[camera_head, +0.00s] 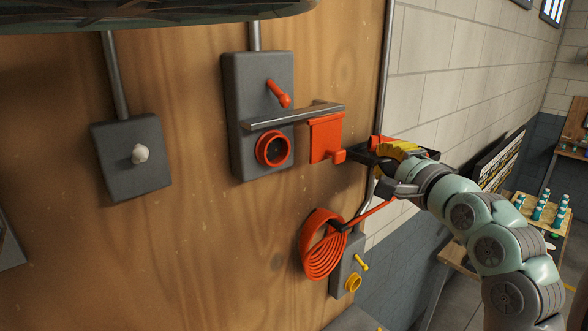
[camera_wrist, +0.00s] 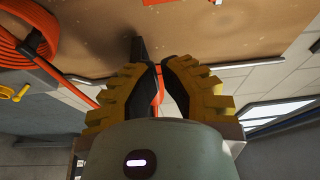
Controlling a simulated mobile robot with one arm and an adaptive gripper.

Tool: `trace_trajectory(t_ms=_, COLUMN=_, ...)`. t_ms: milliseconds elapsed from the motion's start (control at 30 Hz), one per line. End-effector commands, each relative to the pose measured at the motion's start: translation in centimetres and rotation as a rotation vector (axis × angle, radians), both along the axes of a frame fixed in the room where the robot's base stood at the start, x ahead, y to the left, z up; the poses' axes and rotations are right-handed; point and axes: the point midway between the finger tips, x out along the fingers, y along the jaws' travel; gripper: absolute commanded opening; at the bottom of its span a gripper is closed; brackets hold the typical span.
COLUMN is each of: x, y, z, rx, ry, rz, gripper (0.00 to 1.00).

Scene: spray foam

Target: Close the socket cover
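The socket (camera_head: 273,148) is a round red ring with a dark opening on a grey wall box. Its opening is uncovered. The red-orange socket cover (camera_head: 326,138) hangs from a metal rail (camera_head: 292,116), to the right of the socket, with a small handle (camera_head: 338,156) at its lower right. My gripper (camera_head: 366,160) is just right of this handle; I cannot tell whether they touch. In the wrist view its black and yellow fingers (camera_wrist: 159,68) are close together, with a narrow orange strip showing between them. I cannot tell whether they grip it or it lies behind.
A red lever (camera_head: 279,94) sits above the socket. An orange hose coil (camera_head: 322,246) hangs below, with an orange length running towards my gripper. A grey box with a white knob (camera_head: 140,154) is at the left. A table with several bottles (camera_head: 540,212) stands far right.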

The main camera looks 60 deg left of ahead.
Motion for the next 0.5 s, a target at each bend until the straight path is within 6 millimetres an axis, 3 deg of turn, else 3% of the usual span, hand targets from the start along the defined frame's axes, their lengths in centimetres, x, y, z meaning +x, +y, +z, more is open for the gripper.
trace_trajectory(t_ms=333, x=0.8, y=4.8, z=0.0, rx=-0.001, ry=-0.001, rz=0.006, gripper=0.00)
trace_trajectory(t_ms=500, x=-0.6, y=4.5, z=0.3, rx=-0.004, ry=0.003, rz=0.004, gripper=0.00)
